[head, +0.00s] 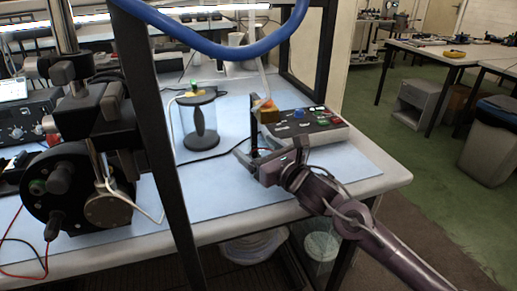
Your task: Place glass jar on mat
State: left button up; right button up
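A clear glass jar (181,122) with a dark round lid and a dark base stands upright on the bench, left of centre. A dark shape shows inside it, and a small yellow and green fitting sits on its lid. A light blue mat (235,200) covers much of the bench top, and the jar stands on this blue surface. My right gripper (247,146) is over the mat, to the right of the jar and apart from it. Its fingers look spread, with nothing seen between them. My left gripper is not in view.
A control box (310,127) with coloured knobs sits just behind my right gripper. A black frame post (160,130) and a blue hose (220,47) cross the view in front. A black apparatus (70,190) stands at left. The mat's front right part is clear.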

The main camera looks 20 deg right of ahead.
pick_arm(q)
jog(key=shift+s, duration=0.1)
pick_arm(e)
jog(key=shift+r, duration=0.2)
jog(key=v, duration=0.4)
jog(key=shift+f+b, duration=0.3)
jog(key=b+v, duration=0.1)
jog(key=v, duration=0.5)
jog(key=shift+s+d+r, duration=0.1)
jog(key=shift+s+d, duration=0.15)
jog(key=shift+s, duration=0.4)
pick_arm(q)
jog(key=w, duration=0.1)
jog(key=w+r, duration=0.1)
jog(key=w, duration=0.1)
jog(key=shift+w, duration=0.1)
pick_arm(e)
jog(key=shift+s+d+r, duration=0.1)
jog(key=shift+s+r, duration=0.05)
jog(key=shift+s, duration=0.15)
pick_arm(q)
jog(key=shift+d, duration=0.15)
